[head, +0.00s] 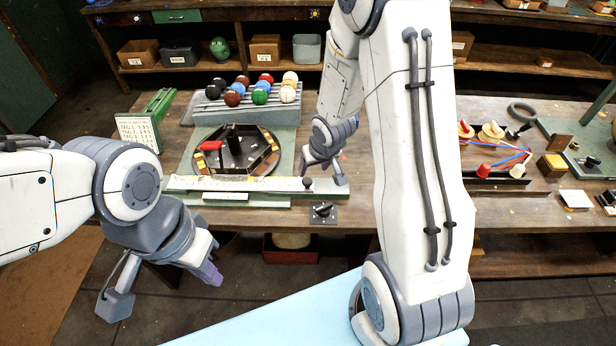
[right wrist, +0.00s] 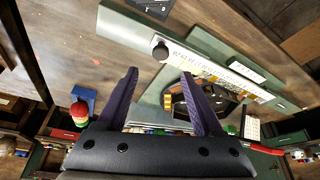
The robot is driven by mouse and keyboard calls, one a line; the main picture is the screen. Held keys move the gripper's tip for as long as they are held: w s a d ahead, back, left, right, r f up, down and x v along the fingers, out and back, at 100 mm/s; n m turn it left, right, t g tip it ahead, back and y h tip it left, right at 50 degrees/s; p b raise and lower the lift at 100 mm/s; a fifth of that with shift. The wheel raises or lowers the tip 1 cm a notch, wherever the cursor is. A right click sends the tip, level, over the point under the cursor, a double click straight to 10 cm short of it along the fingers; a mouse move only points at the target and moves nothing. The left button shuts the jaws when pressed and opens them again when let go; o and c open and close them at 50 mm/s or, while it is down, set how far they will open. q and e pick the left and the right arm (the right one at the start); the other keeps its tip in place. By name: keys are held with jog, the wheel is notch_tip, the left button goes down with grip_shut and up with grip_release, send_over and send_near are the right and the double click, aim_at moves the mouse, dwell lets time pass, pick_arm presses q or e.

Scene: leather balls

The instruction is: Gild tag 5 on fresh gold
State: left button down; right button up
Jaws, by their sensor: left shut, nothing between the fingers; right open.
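A green-based machine has a round black carousel (head: 237,150) with a red handle and small gold-coloured pieces around its rim. A long pale marked strip (head: 240,184) runs along its front, with a round black knob (head: 307,182) near its right end. A card (head: 138,130) with lines beginning "TAG" stands at the left; its figures are too small to read surely. My right gripper (right wrist: 160,76) is open and empty, and the knob (right wrist: 160,50) shows beyond and between its fingertips. My left gripper (head: 211,273) is shut and empty, in front of the bench. I cannot pick out tag 5.
Several coloured balls (head: 261,88) sit on a stepped rack behind the carousel. A dial (head: 323,211) is at the bench's front edge. At right are red and blue rods (head: 510,160), a yellow block (head: 552,167) and a dark ring (head: 522,111).

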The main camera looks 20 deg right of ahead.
aim_at(308, 181)
jog(key=b+x, duration=0.1)
jog(key=x, duration=0.8)
jog(key=shift+w+f, duration=0.1)
jog(key=shift+f, duration=0.2)
grip_shut()
dwell(1.0)
